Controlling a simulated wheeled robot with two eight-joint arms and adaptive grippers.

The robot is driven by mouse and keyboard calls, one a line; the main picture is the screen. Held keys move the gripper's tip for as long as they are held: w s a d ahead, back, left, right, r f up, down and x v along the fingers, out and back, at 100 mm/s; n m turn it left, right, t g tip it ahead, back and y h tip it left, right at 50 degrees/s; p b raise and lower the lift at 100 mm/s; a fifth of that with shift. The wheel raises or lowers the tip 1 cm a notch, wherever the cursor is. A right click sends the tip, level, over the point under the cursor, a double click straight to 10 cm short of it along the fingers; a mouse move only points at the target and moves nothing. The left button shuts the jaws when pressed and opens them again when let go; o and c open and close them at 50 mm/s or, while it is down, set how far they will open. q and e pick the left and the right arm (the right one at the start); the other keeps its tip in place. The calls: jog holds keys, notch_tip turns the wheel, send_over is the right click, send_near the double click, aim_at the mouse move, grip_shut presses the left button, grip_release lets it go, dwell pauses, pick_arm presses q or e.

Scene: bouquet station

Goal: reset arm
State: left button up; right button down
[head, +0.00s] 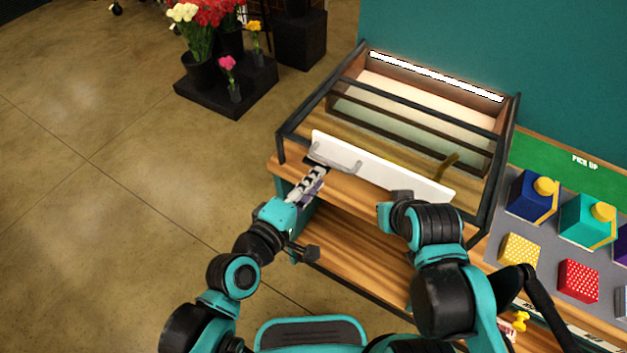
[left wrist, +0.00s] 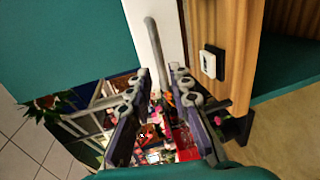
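The white front panel (head: 385,168) with a bent grey handle (head: 338,160) is at the front of a glass-topped wooden case (head: 312,112). My left gripper (head: 318,172) is at the left end of this panel, close by the handle. In the left wrist view the two fingers of my left gripper (left wrist: 157,74) stand apart, and the grey handle (left wrist: 152,38) shows between their tips. I cannot tell whether they touch it. My right arm is folded in front of the case's right half; its fingers are not visible.
Coloured boxes stand on a grey display (head: 505,232) at the right, under a green sign (head: 555,157). A wooden shelf (head: 350,238) lies below the case. Flower buckets stand on a black plinth (head: 255,88) at the upper left. The floor at left is clear.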

dwell(0.4)
pick_arm(q)
jog(key=s+a+f+m+g+y, duration=0.1)
jog(key=a+f+m+g+y, duration=0.2)
jog(key=a, duration=0.7)
jog(key=s+a+f+m+g+y, duration=0.2)
jog(key=a+m+y, duration=0.3)
jog(key=a+m, duration=0.3)
jog(key=shift+a+f+g+y, duration=0.4)
jog(key=shift+a+f+g, duration=0.1)
jog(key=shift+a+f, duration=0.5)
